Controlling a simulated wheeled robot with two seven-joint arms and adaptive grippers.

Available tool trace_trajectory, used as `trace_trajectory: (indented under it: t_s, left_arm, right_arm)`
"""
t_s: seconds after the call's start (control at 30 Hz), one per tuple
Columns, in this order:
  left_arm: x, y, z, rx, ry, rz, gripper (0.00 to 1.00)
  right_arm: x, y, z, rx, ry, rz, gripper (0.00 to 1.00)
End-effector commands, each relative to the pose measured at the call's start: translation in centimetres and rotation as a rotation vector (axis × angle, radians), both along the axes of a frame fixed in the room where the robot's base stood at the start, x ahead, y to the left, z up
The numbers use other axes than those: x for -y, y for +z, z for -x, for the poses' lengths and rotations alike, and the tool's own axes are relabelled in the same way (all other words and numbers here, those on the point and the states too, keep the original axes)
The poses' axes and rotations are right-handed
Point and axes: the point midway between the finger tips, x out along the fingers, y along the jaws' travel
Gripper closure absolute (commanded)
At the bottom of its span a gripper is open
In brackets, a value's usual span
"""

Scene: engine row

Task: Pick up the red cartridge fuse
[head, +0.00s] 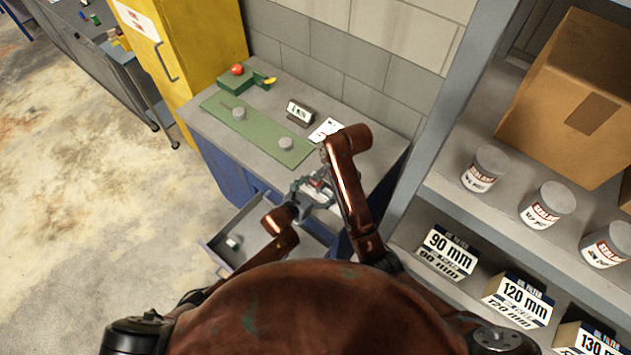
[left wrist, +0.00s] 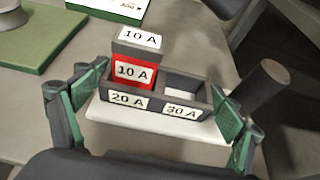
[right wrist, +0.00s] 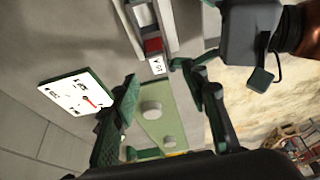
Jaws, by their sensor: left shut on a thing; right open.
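A dark grey fuse tray (left wrist: 158,102), its front labelled 20 A and 30 A, is between the fingers of my left gripper (left wrist: 152,108), which is shut on it. The red cartridge fuse (left wrist: 122,84), with a 10 A label, stands upright in the tray's left part below a grey 10 A-labelled top. The right compartment looks empty. In the right wrist view the red fuse (right wrist: 153,45) is beyond my right gripper (right wrist: 162,85), which is open and empty, apart from it. In the head view both grippers meet near the tray (head: 318,184), partly hidden by my arms.
A grey-topped bench (head: 225,148) carries a green mat (head: 270,142) with two grey round pieces, a small sign (head: 300,112) and a white card (head: 326,130). A drawer (head: 222,262) stands open below. A shelf with cans and filter boxes (head: 447,252) is at right.

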Motion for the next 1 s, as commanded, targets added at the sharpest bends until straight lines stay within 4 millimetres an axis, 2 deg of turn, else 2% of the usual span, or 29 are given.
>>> trace_trajectory:
  t_s: [0.1, 0.37, 0.63, 0.93, 1.0]
  left_arm:
    - [0.0, -0.1, 0.0, -0.002, 0.000, 0.000, 0.70]
    - [0.0, -0.1, 0.1, -0.002, 0.000, 0.000, 0.70]
    - [0.0, -0.1, 0.1, -0.002, 0.000, 0.000, 0.70]
    - [0.0, -0.1, 0.0, -0.002, 0.000, 0.000, 0.70]
    - [0.0, -0.1, 0.0, -0.002, 0.000, 0.000, 0.70]
  right_arm:
    - [-0.6, -1.7, -0.4, -0.001, 0.001, 0.000, 0.59]
    - [-1.2, -3.4, -0.9, 0.000, 0.001, 0.000, 0.59]
    - [-2.3, -6.8, -2.2, 0.001, 0.001, -0.001, 0.59]
    - [-2.5, -7.4, -2.4, 0.003, 0.001, -0.001, 0.59]
    - [-2.5, -7.4, -2.4, 0.003, 0.001, -0.001, 0.62]
